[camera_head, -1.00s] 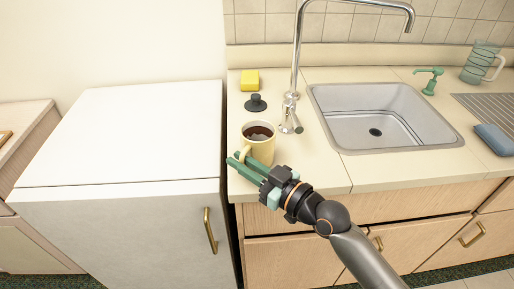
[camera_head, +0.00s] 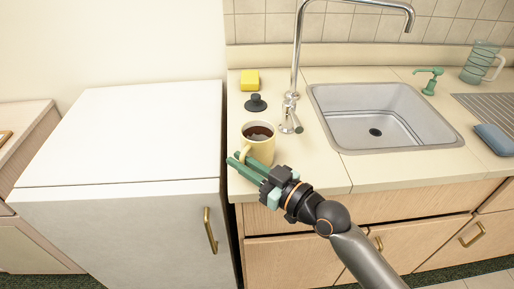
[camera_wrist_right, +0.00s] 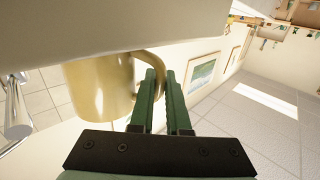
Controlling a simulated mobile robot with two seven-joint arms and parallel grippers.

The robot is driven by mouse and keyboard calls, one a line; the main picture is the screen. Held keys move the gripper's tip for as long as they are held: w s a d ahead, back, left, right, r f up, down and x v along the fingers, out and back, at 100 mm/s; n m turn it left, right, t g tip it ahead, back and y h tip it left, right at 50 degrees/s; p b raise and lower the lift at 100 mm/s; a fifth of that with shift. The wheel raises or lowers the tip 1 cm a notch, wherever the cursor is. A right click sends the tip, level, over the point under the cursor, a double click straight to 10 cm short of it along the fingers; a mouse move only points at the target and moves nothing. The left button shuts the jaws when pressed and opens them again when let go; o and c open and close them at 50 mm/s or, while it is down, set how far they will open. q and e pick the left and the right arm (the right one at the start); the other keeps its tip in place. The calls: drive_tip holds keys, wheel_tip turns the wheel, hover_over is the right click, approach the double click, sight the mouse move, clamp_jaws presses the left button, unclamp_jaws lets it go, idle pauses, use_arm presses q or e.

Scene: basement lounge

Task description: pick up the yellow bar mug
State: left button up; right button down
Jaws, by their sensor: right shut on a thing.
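The yellow bar mug (camera_head: 262,151) stands upright on the counter near its front left edge, with dark liquid inside. Its handle faces my right gripper. My right gripper (camera_head: 236,159) reaches in from the lower right, with its green fingers at the handle side of the mug. In the right wrist view the mug (camera_wrist_right: 100,88) is to the left, and its handle (camera_wrist_right: 153,62) runs to the fingertips (camera_wrist_right: 160,78). The gripper is shut on the handle, partly hidden by the fingers. My left gripper is in neither view.
Behind the mug are a black stopper (camera_head: 256,103), a yellow sponge (camera_head: 250,80) and the tall faucet (camera_head: 296,60). The sink (camera_head: 375,115) lies to the right. A white cabinet (camera_head: 130,130) stands left, across a narrow gap.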

sight(241, 153)
drive_tip(key=shift+r, duration=0.1)
idle(0.5)
drive_tip(key=shift+r, duration=0.5)
wheel_tip(241, 153, up, 2)
drive_tip(key=shift+r+p, duration=0.2)
drive_tip(key=shift+p, duration=0.25)
use_arm(q)
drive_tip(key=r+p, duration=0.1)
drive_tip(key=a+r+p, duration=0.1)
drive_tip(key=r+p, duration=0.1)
drive_tip(key=p, duration=0.1)
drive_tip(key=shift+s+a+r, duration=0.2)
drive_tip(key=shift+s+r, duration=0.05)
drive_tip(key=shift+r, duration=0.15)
use_arm(e)
drive_tip(key=s+d+r, duration=0.9)
drive_tip(key=s, duration=0.1)
drive_tip(key=shift+d+r, duration=0.3)
drive_tip(key=shift+d, duration=0.1)
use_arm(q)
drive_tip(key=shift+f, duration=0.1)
